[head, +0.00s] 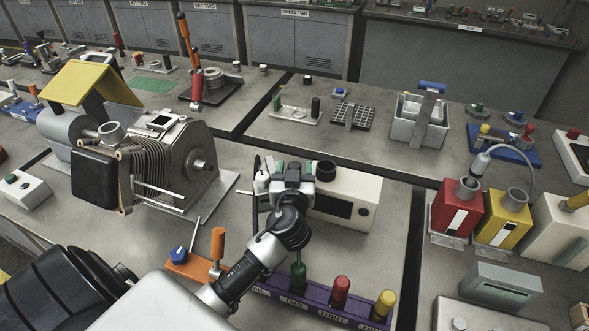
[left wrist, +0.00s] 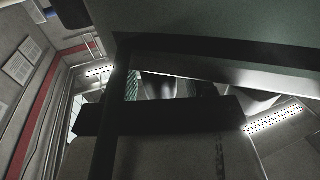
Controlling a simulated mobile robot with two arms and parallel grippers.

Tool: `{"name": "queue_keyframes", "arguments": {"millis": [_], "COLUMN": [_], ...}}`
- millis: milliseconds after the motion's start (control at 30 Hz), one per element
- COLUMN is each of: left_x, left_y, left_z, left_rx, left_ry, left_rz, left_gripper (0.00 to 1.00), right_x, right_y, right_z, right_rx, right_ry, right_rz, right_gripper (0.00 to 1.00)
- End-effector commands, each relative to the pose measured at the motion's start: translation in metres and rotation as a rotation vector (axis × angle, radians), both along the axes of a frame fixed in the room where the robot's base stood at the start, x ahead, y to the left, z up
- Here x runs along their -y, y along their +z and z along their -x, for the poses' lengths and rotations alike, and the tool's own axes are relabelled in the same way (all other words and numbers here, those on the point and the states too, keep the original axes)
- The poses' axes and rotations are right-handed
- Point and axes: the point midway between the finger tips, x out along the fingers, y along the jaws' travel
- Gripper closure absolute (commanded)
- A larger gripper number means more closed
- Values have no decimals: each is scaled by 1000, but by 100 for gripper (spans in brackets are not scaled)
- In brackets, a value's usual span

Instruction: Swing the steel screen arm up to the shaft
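A motor-like machine with a finned body (head: 150,160) stands at the left on a flat plate. A round steel shaft (head: 199,166) sticks out of its right side. Thin steel rods (head: 158,194) reach out low at its front; I cannot tell for sure which piece is the screen arm. My left gripper (head: 257,190) is right of the machine, apart from the shaft, in front of a cream box. Its fingers are thin and dark and partly hidden by the wrist, so their opening is unclear. In the left wrist view a dark bar (left wrist: 160,117) crosses close to the lens. My right gripper is out of view.
The cream box (head: 359,190) with a dark screen stands just behind my left wrist. A purple rack (head: 318,306) with coloured handles and an orange block (head: 190,267) lie near my forearm. Red (head: 457,212) and yellow (head: 501,226) containers stand right. Bench is clear between machine and gripper.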

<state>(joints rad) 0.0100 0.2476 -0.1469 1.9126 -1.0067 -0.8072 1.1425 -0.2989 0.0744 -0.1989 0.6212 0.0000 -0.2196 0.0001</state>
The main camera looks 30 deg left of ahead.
Motion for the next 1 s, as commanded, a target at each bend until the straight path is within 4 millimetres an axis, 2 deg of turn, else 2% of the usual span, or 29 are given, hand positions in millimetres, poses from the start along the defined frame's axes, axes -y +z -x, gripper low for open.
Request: {"name": "queue_keyframes", "arguments": {"millis": [33,333,667,1000], "left_x": [0,0,-3,-21], "left_y": [0,0,-1,0], "left_z": [0,0,5,31], "left_rx": [0,-1,-3,-4], "left_ry": [0,0,-28,-229], "left_rz": [0,1,-1,-3], "left_gripper": [53,99,100,100], "right_x": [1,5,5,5], "right_y": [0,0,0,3], "right_z": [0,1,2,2], "right_rx": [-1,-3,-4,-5], "right_ry": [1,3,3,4], "right_rz": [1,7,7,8], "right_gripper": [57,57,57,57]}}
